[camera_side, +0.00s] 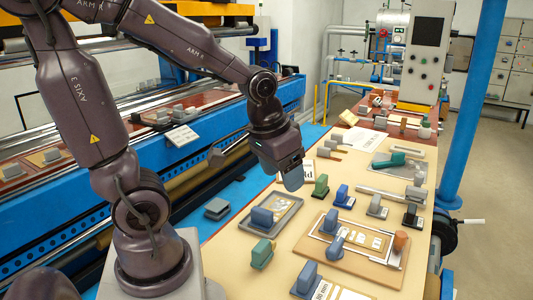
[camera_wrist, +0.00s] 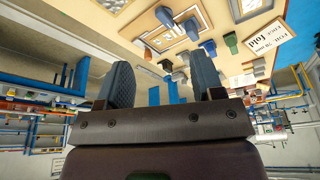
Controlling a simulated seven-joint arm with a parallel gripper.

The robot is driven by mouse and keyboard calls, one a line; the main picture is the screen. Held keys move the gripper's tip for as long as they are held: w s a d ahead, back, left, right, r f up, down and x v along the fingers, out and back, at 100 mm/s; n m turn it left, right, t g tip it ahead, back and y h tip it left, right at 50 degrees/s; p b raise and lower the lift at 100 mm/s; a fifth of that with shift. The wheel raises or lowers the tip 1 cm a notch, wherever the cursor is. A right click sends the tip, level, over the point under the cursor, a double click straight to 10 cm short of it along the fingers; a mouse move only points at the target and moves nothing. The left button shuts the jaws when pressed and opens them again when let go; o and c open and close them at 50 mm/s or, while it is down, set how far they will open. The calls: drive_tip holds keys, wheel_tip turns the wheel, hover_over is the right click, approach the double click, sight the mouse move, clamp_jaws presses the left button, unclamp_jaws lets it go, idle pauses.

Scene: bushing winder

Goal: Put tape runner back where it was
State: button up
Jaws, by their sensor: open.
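My gripper (camera_side: 292,176) hangs above the far left part of the cream table, fingers apart and empty. In the wrist view its two dark ribbed fingers (camera_wrist: 160,66) stand wide apart, with only background between them. Several small handled tools stand on the table; I cannot tell for sure which is the tape runner. A teal tool (camera_side: 391,160) lies on a grey mat (camera_side: 408,171) at the far right. A blue tool (camera_side: 262,217) stands on a grey tray (camera_side: 250,226). Another blue tool (camera_side: 334,246) and an orange-brown piece (camera_side: 401,241) are on a wooden board (camera_side: 375,270).
A green tool (camera_side: 321,185) and a blue tool (camera_side: 342,194) stand close to my gripper. A teal block (camera_side: 262,253) and a blue block (camera_side: 306,278) are at the front. A grey block (camera_side: 217,208) sits on the blue rail. A blue post (camera_side: 473,110) rises at right.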

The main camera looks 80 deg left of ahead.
drive_tip(key=s+d+r+m+t+h, duration=0.1)
drive_tip(key=s+d+r+m+t, duration=0.1)
drive_tip(key=r, duration=0.5)
drive_tip(key=s+d+m, duration=0.1)
drive_tip(key=s+d, duration=0.1)
drive_tip(key=d, duration=0.1)
drive_tip(key=shift+s+d+m, duration=0.15)
drive_tip(key=shift+d+m, duration=0.1)
drive_tip(key=shift+m, duration=0.05)
drive_tip(key=shift+r, duration=0.1)
idle(0.3)
